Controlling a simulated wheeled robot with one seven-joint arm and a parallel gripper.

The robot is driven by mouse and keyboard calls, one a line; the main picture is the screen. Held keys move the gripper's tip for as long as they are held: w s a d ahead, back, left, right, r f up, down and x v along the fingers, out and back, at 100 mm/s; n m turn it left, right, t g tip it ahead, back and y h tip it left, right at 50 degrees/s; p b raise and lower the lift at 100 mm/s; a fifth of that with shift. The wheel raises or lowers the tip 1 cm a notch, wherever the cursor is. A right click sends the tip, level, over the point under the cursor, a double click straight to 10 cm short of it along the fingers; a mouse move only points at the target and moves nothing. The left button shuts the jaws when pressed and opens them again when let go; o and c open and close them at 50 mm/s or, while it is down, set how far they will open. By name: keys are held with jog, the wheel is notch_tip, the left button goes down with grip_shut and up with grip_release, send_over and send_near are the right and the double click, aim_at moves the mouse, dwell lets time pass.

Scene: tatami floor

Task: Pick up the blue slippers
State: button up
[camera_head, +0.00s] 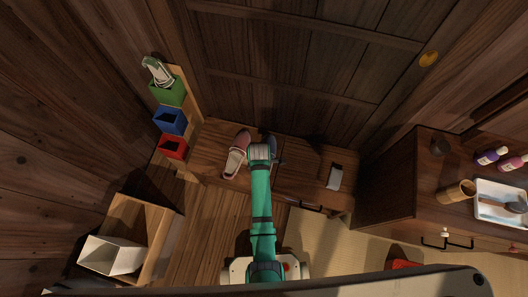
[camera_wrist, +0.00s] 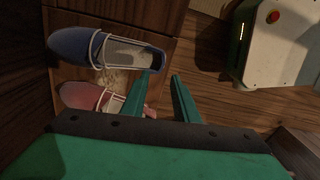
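A blue slipper (camera_wrist: 75,45) with a pale inside and white straps lies on a wooden surface in the wrist view. A reddish-pink slipper (camera_wrist: 78,95) lies beside it, partly hidden by my gripper's finger. My gripper (camera_wrist: 161,75) is open, with its two green fingers apart and nothing between them. Its fingertips show close to the blue slipper's right end; I cannot tell whether they touch. In the head view, the pink slipper (camera_head: 236,155) shows on a low wooden step left of my arm. The blue slipper is mostly hidden there by my arm's end.
The low wooden step (camera_head: 305,160) holds a white item (camera_head: 335,177) at right. Green (camera_head: 168,92), blue (camera_head: 170,121) and red (camera_head: 172,147) boxes stand at left. A wooden cabinet (camera_head: 390,185) with a white tray (camera_head: 497,214) stands at right.

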notch_tip(320, 180, down, 2)
jog(key=shift+s+d+f, duration=0.1)
jog(key=shift+s+d, duration=0.05)
jog(key=shift+s+d+f, duration=0.1)
jog(key=shift+d+f, duration=0.2)
jog(key=shift+f, duration=0.2)
jog(key=f, duration=0.4)
jog(key=shift+s+a+f, duration=0.15)
jog(key=shift+a+f, duration=0.05)
jog(key=shift+f, duration=0.2)
grip_shut()
